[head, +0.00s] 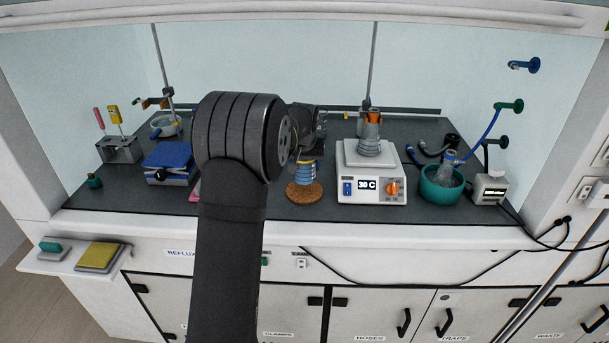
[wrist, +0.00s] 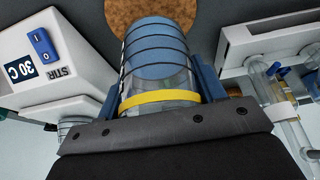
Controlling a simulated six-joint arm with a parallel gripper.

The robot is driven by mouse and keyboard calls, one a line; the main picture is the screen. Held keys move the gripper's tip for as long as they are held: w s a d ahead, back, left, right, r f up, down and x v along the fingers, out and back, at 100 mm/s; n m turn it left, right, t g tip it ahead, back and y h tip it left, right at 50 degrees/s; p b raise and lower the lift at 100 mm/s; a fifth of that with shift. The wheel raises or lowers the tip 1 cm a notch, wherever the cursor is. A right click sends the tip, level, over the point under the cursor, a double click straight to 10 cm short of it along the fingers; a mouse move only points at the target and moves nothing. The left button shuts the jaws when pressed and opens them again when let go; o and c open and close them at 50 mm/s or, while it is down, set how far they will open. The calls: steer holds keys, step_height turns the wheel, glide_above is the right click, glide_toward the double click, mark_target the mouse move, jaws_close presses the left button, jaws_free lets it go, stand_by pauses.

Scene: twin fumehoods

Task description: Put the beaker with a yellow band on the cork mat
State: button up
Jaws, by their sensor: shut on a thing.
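The beaker with a yellow band (wrist: 160,98) is clear, with dark graduation lines and bluish contents. My gripper (wrist: 165,88) is shut on it, with a blue finger on each side of the glass. In the head view the beaker (head: 307,172) shows below my gripper (head: 308,158), partly hidden by my arm. The round brown cork mat (head: 305,193) lies on the dark worktop directly under or just behind the beaker. In the wrist view the cork mat (wrist: 128,10) shows past the beaker's far end. I cannot tell whether the beaker touches the mat.
A white hotplate reading 30 C (head: 372,185) with a flask (head: 370,135) stands close right of the mat. A teal bowl (head: 441,184) is farther right. A blue lab jack (head: 168,160) stands at left. The worktop's front edge is just before the mat.

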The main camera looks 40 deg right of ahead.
mark_target(304, 174)
steer(key=shift+f, duration=1.95)
steer(key=shift+f, duration=0.15)
steer(key=o, duration=1.1)
steer(key=v, duration=1.2)
steer(key=shift+w, duration=0.1)
steer(key=x, duration=1.2)
steer(key=shift+r, duration=1.8)
